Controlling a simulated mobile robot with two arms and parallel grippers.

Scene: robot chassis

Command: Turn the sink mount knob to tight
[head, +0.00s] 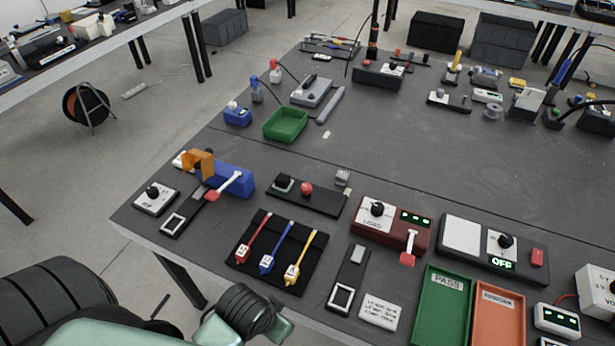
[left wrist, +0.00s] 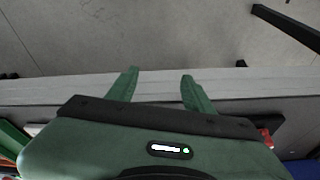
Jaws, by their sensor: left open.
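Several black knobs are in the head view, and none has a label I can read as sink mount. One black knob (head: 153,190) is on a small pale plate (head: 147,205) at the table's left corner. Another knob (head: 377,208) is on a dark red box marked LOAD (head: 364,226). A third knob (head: 505,241) is on a dark panel above a green OFF display. My left gripper (left wrist: 159,82) is open and empty in the left wrist view, its two green fingers apart by the table edge. My right gripper is out of view.
A blue box with an orange flap (head: 198,162) stands beside the left plate. Green PASS (head: 440,310) and orange REWORK (head: 498,318) trays are at the right front.

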